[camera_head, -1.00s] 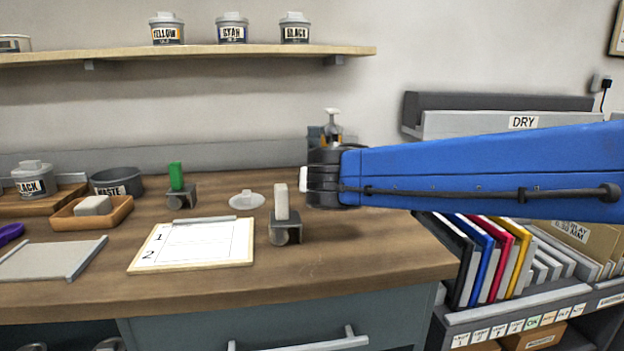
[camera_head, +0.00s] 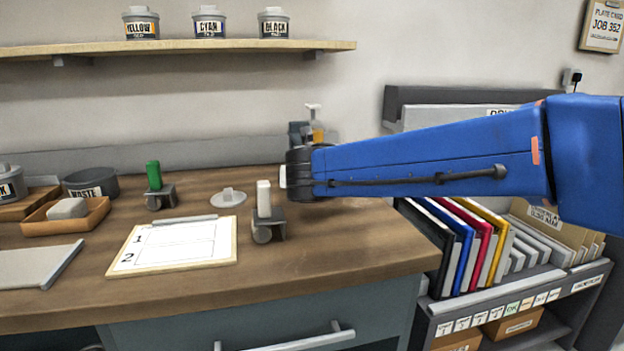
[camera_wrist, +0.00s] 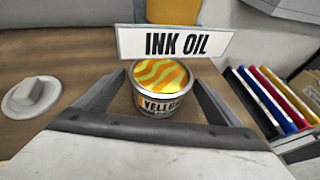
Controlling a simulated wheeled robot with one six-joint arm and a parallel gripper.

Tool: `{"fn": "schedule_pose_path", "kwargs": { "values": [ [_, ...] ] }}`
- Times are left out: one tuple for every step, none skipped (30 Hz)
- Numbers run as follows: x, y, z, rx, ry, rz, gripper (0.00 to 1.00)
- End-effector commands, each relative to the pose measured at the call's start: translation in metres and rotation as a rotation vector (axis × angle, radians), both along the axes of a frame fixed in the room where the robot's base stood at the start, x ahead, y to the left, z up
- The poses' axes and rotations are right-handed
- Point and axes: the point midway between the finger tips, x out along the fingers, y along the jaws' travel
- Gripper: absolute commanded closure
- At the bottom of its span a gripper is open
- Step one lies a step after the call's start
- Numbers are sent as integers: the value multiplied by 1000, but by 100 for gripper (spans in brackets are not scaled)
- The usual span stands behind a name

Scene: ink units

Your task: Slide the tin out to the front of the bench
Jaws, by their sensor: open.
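The tin (camera_wrist: 158,104) shows in the wrist view, an open round can marked YELLOW with wavy yellow and orange ink on top. It stands upright on the wooden bench (camera_head: 345,245). My gripper (camera_wrist: 162,82) is open, with one finger on each side of the tin; I cannot tell whether either finger touches it. In the head view my gripper (camera_head: 284,177) is over the back right of the bench, and the tin is hidden behind my arm. A grey lid (camera_head: 228,197) lies left of my gripper and shows at the left of the wrist view (camera_wrist: 32,97).
An INK OIL sign (camera_wrist: 176,43) stands just behind the tin, before a pump bottle (camera_head: 314,125). A roller with a white handle (camera_head: 264,222) and a numbered board (camera_head: 172,246) lie front left. The bench's front right is bare. A rack of coloured folders (camera_head: 470,243) stands right.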

Motion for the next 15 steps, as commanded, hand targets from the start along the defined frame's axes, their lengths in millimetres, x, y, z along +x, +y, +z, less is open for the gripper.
{"fn": "schedule_pose_path", "kwargs": {
  "values": [
    [9, -1, -4, -1, 2, -2, 12],
    [13, -1, -6, 0, 1, -3, 12],
    [19, 0, -8, -1, 1, -3, 12],
    [23, 0, -10, -2, 1, -1, 12],
    [27, 0, -11, -1, 1, -1, 12],
    [32, 0, -14, 1, 1, -1, 12],
    [36, 0, -15, 0, 1, -2, 12],
    [39, 0, -17, 0, 1, -2, 12],
    [43, 1, -18, -1, 1, -2, 12],
    [46, 1, -19, -1, 1, -1, 12],
    [48, 1, -20, -1, 0, -1, 12],
    [51, 1, -21, 0, 0, 0, 12],
    [53, 1, -22, 0, 0, 0, 12],
    [55, 1, -22, 0, 0, 0, 12],
    [57, 1, -23, 1, 0, 0, 12]
  ]
}}
